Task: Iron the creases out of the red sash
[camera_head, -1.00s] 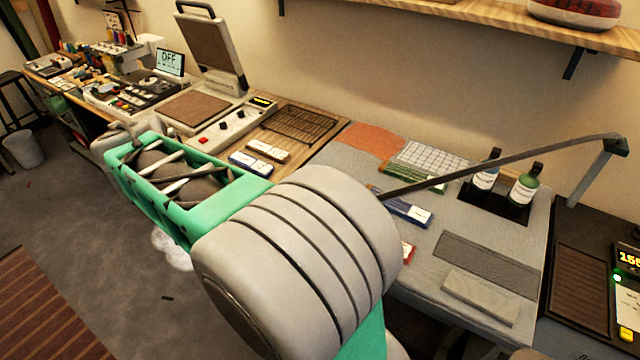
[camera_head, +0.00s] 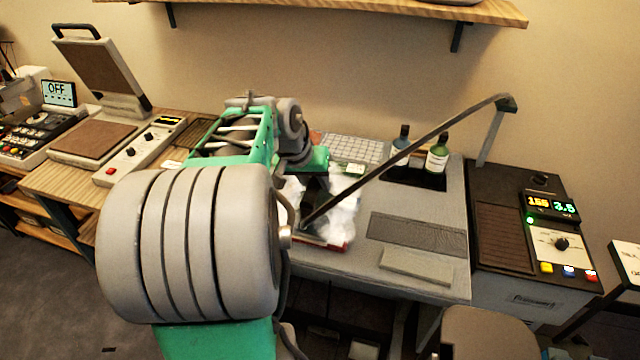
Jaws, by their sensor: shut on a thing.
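My gripper (camera_head: 313,182) is over the grey ironing table (camera_head: 390,262), left of its middle, partly hidden by my arm and white vapour. It is shut on a dark thing, apparently the iron (camera_head: 316,212), where the dark cord from the post ends. White steam (camera_head: 345,210) billows around it. A thin red edge (camera_head: 345,246) shows just below the steam; I cannot tell whether it is the red sash or a label. An orange-red patch (camera_head: 316,136) shows behind my gripper. Creases cannot be made out.
Two bottles (camera_head: 437,158) stand in a dark tray at the back. A dark strip (camera_head: 418,233) and a pale block (camera_head: 416,265) lie at the right. A control unit (camera_head: 548,210) with lit digits stands further right. A press (camera_head: 100,140) stands left. The cord (camera_head: 410,150) slants above the table.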

